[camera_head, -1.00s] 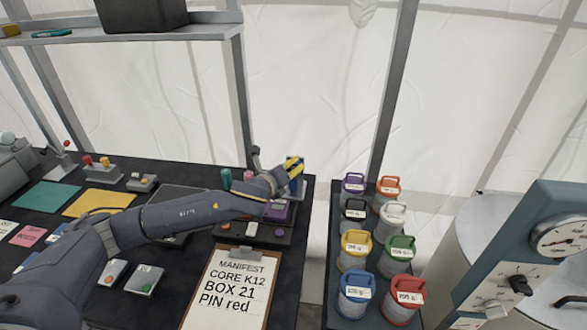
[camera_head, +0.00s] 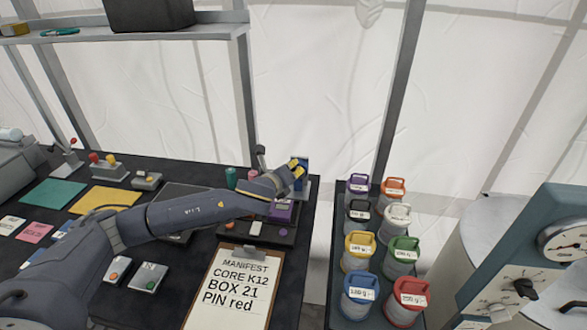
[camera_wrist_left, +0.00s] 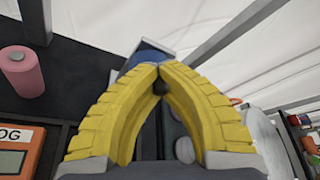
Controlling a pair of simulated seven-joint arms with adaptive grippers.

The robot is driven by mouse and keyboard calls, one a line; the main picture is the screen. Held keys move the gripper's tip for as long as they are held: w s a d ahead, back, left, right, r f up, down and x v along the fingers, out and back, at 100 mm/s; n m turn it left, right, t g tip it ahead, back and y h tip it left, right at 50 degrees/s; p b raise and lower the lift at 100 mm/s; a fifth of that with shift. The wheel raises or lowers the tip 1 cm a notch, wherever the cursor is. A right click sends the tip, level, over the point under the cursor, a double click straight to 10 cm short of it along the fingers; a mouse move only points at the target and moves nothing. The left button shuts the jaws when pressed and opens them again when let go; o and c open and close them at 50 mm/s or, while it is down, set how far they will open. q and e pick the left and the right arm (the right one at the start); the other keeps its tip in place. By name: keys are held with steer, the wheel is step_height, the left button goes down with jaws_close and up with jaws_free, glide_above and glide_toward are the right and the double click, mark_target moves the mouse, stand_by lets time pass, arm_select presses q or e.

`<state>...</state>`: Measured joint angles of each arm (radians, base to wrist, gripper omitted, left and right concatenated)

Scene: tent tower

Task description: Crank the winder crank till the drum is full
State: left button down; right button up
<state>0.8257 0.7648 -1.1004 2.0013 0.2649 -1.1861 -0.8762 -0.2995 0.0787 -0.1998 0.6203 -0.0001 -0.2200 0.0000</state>
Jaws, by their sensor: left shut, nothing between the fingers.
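A small blue upright device (camera_head: 303,163), which appears to be the winder, stands at the right back corner of the black table. My left gripper (camera_head: 297,169) is right in front of it and hides much of it. In the left wrist view, the yellow fingers (camera_wrist_left: 158,70) meet at their tips, with nothing clearly held. Part of the blue device (camera_wrist_left: 146,48) shows just beyond the tips. My right gripper is out of view.
A manifest clipboard (camera_head: 234,291) lies at the table's front. A purple box (camera_head: 282,211) sits close below my gripper. A dark lever (camera_head: 261,157) and a pink spool (camera_wrist_left: 24,70) stand nearby. Several coloured canisters (camera_head: 360,244) fill the stand to the right, across a gap.

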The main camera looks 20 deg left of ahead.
arm_select(q)
steer(key=shift+d, duration=0.1)
steer(key=shift+d+m+y, duration=0.45)
steer(key=shift+m+y, duration=0.15)
steer(key=shift+m, duration=0.3)
steer(key=c, duration=2.2)
jaws_free()
steer(key=shift+f+g, duration=0.1)
steer(key=shift+g, duration=0.2)
steer(key=c, duration=1.4)
jaws_free()
steer(key=shift+o, duration=0.2)
steer(key=v, duration=1.2)
steer(key=shift+a, duration=0.1)
